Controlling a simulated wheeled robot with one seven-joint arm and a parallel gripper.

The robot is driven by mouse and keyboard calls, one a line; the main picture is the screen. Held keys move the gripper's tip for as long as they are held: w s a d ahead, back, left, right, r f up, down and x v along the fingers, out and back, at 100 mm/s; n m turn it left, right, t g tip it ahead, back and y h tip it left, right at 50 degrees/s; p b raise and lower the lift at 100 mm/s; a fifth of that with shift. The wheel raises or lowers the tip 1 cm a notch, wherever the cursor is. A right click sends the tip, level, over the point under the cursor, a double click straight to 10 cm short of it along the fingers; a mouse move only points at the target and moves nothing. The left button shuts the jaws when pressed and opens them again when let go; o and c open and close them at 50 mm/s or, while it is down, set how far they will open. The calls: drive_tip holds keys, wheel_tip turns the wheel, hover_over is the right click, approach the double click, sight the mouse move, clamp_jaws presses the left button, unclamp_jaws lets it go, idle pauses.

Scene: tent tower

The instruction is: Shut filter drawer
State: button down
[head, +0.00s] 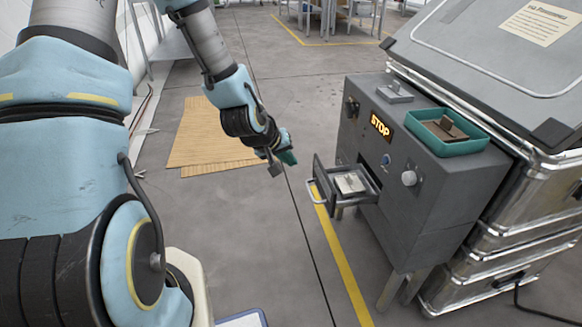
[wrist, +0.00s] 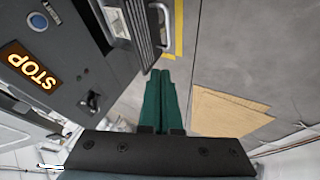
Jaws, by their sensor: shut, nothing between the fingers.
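The filter drawer (head: 341,184) sticks out of the front of the grey machine (head: 425,190) in the head view. It has a metal bar handle (head: 318,187) on its front, and a light-coloured block lies inside it. In the wrist view the drawer's handle (wrist: 163,22) shows at the top, just beyond the fingertips. My gripper (head: 288,160) is to the left of the drawer and slightly above it, apart from the handle. Its green fingers (wrist: 161,75) are together and empty in the wrist view.
A green tray (head: 447,131) with a brown piece inside sits on the machine's top. A lit STOP sign (head: 380,125), knobs and a blue button are on its front. Metal cases (head: 520,190) stand at right. The floor left of the drawer is open, with brown mats (head: 208,135) further back.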

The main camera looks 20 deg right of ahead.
drive_tip(key=b, duration=0.1)
approach(321, 174)
wheel_tip(321, 174, down, 5)
drive_tip(key=w+a, duration=0.2)
drive_tip(key=d, duration=0.3)
drive_tip(key=shift+r, duration=0.4)
drive_tip(key=shift+d, duration=0.6)
drive_tip(key=shift+d, duration=0.1)
drive_tip(key=d, duration=0.4)
drive_tip(key=s+d, duration=0.1)
drive_tip(key=d, duration=0.8)
drive_tip(key=shift+s+d+p, duration=0.3)
drive_tip(key=shift+s+p, duration=0.1)
drive_tip(key=shift+s+d+r, duration=0.1)
drive_tip(key=shift+d, duration=0.55)
